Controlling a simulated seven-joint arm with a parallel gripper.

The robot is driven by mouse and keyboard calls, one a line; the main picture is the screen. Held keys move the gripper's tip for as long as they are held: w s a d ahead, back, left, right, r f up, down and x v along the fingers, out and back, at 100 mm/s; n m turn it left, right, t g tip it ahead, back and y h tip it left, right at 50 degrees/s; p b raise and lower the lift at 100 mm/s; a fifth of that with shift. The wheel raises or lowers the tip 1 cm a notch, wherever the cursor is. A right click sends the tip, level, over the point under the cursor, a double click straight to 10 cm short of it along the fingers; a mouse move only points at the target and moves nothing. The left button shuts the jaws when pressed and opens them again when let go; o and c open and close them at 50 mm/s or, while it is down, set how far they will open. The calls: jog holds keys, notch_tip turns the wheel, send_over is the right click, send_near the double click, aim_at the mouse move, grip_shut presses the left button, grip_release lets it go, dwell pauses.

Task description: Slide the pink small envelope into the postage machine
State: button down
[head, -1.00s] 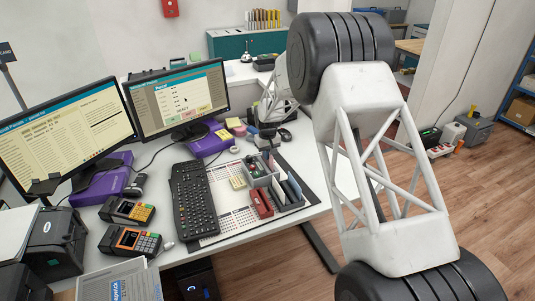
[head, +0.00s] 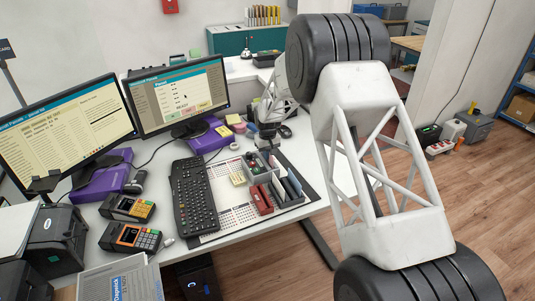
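My arm comes in at the lower right, and its far part reaches down behind the elbow towards the desk organizer. A small dark shape at its end, over the back of the organizer, seems to be my gripper (head: 266,136). It is too small to tell whether its fingers are open or shut, or whether they hold anything. A small pinkish patch shows just below it, but I cannot tell if this is the pink small envelope. I cannot pick out the postage machine with certainty.
A grey desk organizer (head: 262,172) stands on the desk mat beside a black keyboard (head: 193,197). Two monitors (head: 178,97) stand behind. Two card terminals (head: 130,238) and a black printer (head: 52,240) are at the left. The desk's right front edge drops to the floor.

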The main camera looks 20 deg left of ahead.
jog(key=shift+f, duration=0.3)
jog(key=c, duration=1.3)
grip_release()
jog(key=shift+o, duration=0.2)
jog(key=shift+r, duration=3.95)
